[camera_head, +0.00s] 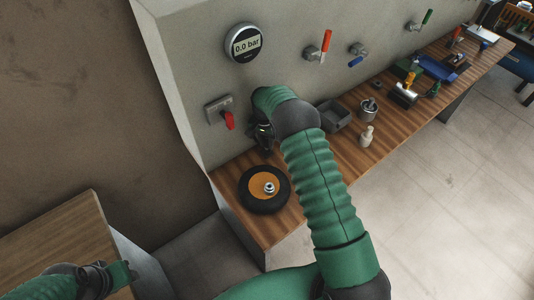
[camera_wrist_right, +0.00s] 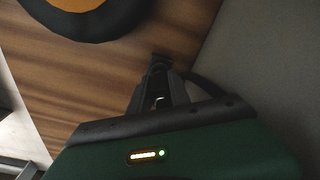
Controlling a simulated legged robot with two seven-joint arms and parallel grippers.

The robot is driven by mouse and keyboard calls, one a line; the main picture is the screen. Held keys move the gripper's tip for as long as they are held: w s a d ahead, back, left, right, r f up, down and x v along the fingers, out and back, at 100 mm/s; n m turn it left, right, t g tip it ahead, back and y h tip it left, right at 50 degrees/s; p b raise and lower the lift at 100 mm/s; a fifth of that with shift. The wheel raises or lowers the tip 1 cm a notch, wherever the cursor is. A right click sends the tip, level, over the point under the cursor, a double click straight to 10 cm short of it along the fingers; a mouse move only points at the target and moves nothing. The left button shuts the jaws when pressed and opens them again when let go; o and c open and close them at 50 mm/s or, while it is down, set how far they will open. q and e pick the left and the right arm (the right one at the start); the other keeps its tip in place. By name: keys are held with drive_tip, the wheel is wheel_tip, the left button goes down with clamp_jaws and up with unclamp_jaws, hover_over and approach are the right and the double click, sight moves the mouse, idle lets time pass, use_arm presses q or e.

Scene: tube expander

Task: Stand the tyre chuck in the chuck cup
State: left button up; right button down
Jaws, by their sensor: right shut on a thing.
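My right gripper (camera_head: 263,138) points down over the bench close to the grey wall panel, just behind the tyre. In the right wrist view its fingers (camera_wrist_right: 160,92) are shut on a small dark thing (camera_wrist_right: 159,68), which looks like the tyre chuck; a dark hose-like line runs off to its right. The fingers hide most of it. A round grey metal cup (camera_head: 368,109), which looks like the chuck cup, stands on the bench right of my right arm; something small shows in its mouth. My left arm ends at the lower left (camera_head: 118,272); its fingers cannot be made out.
A black tyre with an orange hub (camera_head: 264,188) lies on the wooden bench (camera_head: 240,217). A grey open tray (camera_head: 334,115) and a pale bottle-shaped piece (camera_head: 366,136) flank the cup.

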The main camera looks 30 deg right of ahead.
drive_tip(key=shift+f+b, duration=0.5)
drive_tip(key=shift+f, duration=0.25)
drive_tip(key=c, duration=1.1)
unclamp_jaws()
drive_tip(key=shift+c, duration=0.2)
drive_tip(key=shift+r, duration=0.1)
drive_tip(key=shift+r+p, duration=2.8)
drive_tip(key=shift+r, duration=1.65)
